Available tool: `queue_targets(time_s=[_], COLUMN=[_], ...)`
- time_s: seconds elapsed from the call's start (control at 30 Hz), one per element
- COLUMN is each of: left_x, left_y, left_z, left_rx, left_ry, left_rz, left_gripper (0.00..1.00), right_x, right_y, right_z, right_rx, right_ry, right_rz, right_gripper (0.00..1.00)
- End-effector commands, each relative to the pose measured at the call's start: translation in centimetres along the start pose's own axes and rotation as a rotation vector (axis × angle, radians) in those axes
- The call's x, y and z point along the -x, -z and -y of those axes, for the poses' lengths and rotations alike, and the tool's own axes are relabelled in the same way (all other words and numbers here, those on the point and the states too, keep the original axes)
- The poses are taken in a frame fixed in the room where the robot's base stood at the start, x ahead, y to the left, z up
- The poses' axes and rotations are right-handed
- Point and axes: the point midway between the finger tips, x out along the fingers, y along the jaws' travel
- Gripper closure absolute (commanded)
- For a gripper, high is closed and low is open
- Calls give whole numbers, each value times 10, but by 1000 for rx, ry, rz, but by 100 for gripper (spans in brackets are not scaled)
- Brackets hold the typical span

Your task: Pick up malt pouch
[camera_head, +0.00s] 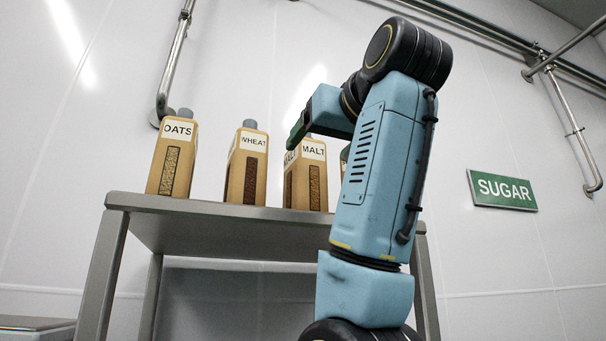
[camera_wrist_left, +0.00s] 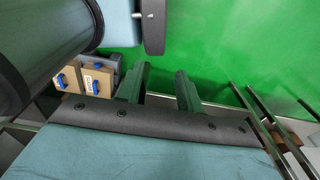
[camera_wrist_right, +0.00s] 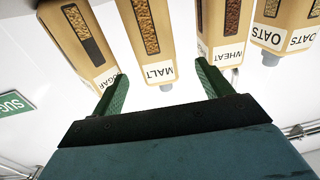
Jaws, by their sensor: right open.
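The malt pouch (camera_head: 313,175), a tan bottle-shaped pack with a white MALT label and a dark window, stands upright on the metal table. It also shows upside down in the right wrist view (camera_wrist_right: 150,35), between the directions of the two fingers. My right gripper (camera_head: 297,132) is at the pouch's upper part in the head view; my arm hides part of it. In the right wrist view its green fingers (camera_wrist_right: 160,85) are wide apart, with nothing between them. My left gripper (camera_wrist_left: 160,85) shows only in the left wrist view, its fingers apart and empty.
The wheat pouch (camera_head: 247,165) and oats pouch (camera_head: 175,155) stand left of the malt on the table (camera_head: 230,213). A sugar pouch (camera_wrist_right: 75,40) stands on its other side, mostly behind my arm in the head view. A green SUGAR sign (camera_head: 503,190) hangs on the wall.

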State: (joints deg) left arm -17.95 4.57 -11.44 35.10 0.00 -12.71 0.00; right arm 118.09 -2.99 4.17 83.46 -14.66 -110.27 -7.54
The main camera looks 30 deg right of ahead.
Motion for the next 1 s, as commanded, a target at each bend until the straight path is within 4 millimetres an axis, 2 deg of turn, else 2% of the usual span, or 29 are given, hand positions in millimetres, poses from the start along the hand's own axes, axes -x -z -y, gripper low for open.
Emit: queue_targets(time_s=[0.03,0.13,0.4,0.63,0.77,0.97,1.0], left_x=[6,11,20,39,41,40,40], left_y=[-7,-9,26,25,21,15,15], left_z=[-1,-1,4,4,3,2,2], left_rx=[0,0,0,-1,-1,-1,-1], left_ry=[-1,-2,5,4,3,2,2], left_rz=[11,14,-37,-36,-29,-20,-19], left_gripper=[64,64,64,64,64,64,64], right_x=[-12,-25,-46,-79,-86,-86,-86], right_y=[1,0,0,-1,-2,-3,-3], right_z=[0,0,-2,-6,-6,-6,-6], right_rx=[1,0,0,-1,0,0,0], right_ry=[0,1,1,1,1,1,1], right_rz=[6,4,5,5,2,2,2], right_gripper=[22,22,22,22,22,22,26])
